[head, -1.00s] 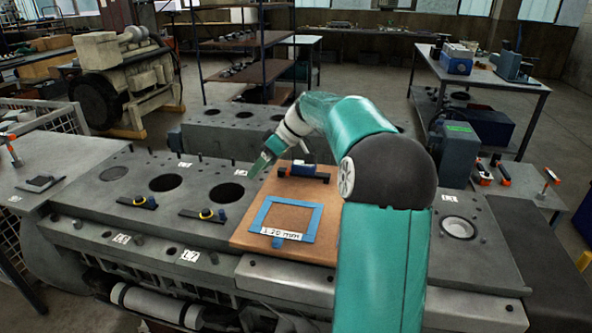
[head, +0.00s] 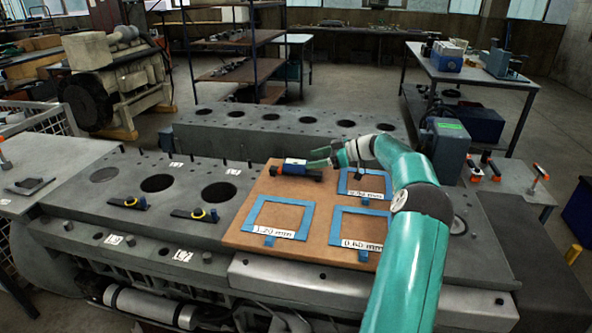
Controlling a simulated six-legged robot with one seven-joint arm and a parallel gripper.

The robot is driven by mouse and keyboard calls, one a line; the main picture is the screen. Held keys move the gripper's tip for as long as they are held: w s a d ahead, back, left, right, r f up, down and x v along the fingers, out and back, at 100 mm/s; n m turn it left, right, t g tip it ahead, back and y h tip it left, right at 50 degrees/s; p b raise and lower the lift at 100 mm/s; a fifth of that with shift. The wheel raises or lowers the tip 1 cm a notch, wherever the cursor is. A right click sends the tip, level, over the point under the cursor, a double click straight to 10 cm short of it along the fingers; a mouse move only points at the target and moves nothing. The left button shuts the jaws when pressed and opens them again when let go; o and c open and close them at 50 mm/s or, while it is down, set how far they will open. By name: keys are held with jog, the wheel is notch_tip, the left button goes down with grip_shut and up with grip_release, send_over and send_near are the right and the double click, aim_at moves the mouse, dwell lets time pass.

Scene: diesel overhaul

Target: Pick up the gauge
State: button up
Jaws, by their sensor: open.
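Blue frames labelled 1.20 mm (head: 252,211) and 0.60 mm (head: 336,232) lie on the board.

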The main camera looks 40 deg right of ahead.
aim_at(297, 162)
jog(key=x, duration=0.7)
jog(key=shift+w+f, duration=0.1)
jog(key=shift+w, duration=0.2)
jog(key=c, duration=1.3)
